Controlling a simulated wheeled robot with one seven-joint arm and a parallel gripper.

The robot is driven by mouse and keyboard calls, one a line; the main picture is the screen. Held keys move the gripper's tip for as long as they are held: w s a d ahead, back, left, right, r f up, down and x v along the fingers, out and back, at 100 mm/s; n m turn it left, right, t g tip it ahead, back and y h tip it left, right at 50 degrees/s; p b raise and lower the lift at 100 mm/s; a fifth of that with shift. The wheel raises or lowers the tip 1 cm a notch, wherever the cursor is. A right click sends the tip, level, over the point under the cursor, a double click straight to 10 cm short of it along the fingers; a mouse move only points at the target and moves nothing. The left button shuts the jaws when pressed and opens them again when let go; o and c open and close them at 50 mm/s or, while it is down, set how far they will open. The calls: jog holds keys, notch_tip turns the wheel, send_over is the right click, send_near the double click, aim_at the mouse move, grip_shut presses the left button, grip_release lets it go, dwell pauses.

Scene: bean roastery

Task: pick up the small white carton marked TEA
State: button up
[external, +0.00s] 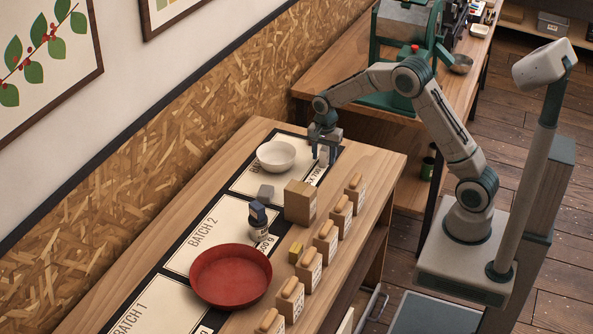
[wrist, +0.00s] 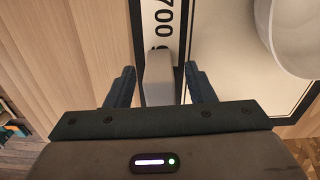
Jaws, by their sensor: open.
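A small pale box (wrist: 158,80) stands between my gripper's spread fingers in the wrist view, with a visible gap on either side. It also shows in the external view (external: 323,157), close under the fingers at the far end of the table. No TEA marking is readable on it, so I cannot confirm that it is the carton. My gripper (wrist: 160,88) is open and points down around this box; it also shows in the external view (external: 324,150).
A white bowl (external: 277,163) stands beside my gripper, on the right in the wrist view (wrist: 296,38). A brown box (external: 300,203), a dark-lidded jar (external: 259,222), a small yellow box (external: 295,252) and a red bowl (external: 231,277) stand nearer. Several labelled tan blocks (external: 325,240) line the table's right edge.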

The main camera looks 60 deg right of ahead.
jog(key=c, duration=1.1)
jog(key=shift+o, duration=0.3)
jog(key=shift+r, duration=0.1)
